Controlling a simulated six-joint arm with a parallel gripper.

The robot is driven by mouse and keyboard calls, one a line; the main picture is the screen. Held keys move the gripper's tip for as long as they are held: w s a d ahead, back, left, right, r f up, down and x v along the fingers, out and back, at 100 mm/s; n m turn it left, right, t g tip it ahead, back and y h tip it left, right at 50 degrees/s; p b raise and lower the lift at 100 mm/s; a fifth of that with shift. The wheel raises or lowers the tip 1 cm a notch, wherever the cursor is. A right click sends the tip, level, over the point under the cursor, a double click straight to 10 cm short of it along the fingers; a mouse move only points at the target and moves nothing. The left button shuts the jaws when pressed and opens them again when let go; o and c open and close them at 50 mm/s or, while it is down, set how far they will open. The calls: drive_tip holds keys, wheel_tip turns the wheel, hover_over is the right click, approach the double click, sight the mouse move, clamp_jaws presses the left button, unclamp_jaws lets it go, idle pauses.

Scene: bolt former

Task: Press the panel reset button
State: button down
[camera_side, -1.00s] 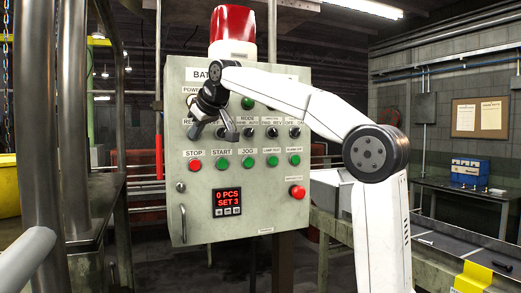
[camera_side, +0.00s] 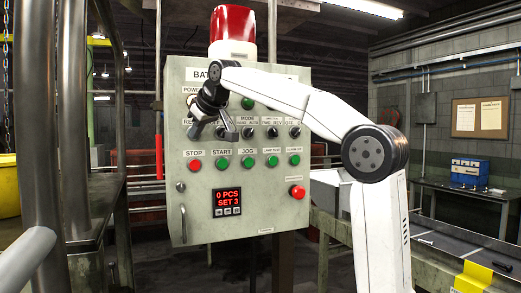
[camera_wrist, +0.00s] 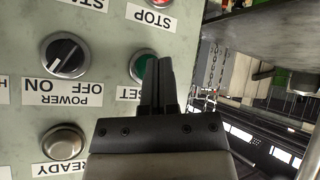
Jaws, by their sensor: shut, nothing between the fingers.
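The panel reset button is a green button (camera_wrist: 144,66) in a metal ring, seen upside down in the wrist view; its label reads "SET" with the start covered. My gripper (camera_wrist: 166,62) is shut and empty, and its fingers cover the button's right part. I cannot tell whether the fingertips touch it. In the side view my gripper (camera_side: 195,131) is at the left of the grey control panel (camera_side: 262,215), and the reset button is hidden behind it.
A POWER knob (camera_wrist: 66,55) and a READY lamp (camera_wrist: 63,142) lie close by. Below my gripper in the side view are a red STOP button (camera_side: 195,165) and a green START button (camera_side: 222,164). A thick pipe (camera_side: 75,110) stands left of the panel.

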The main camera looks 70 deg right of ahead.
drive_tip(key=shift+w+d, duration=0.25)
idle(0.3)
drive_tip(key=shift+s+a, duration=0.35)
drive_tip(key=shift+a, duration=0.1)
idle(0.4)
drive_tip(key=shift+s+a, duration=2.05)
drive_tip(key=shift+s, duration=0.05)
drive_tip(key=shift+f, duration=0.1)
drive_tip(key=w+a+f+n+g+y, duration=0.1)
drive_tip(key=w+a+f, duration=0.15)
drive_tip(key=f, duration=0.95)
drive_tip(key=w+a+f+g+y, duration=0.15)
drive_tip(key=a+f, duration=0.25)
drive_tip(key=f, duration=0.8)
drive_tip(key=s+a+f+g+y, duration=0.1)
drive_tip(key=s+a+f, duration=0.2)
drive_tip(key=s+f, duration=0.4)
drive_tip(key=s+a+f+g, duration=0.2)
drive_tip(key=s+f, duration=0.6)
drive_tip(key=f, duration=0.7)
drive_tip(key=shift+s+a+f+n+y, duration=0.15)
drive_tip(key=shift+a+f+n+y, duration=0.2)
drive_tip(key=shift+a, duration=0.4)
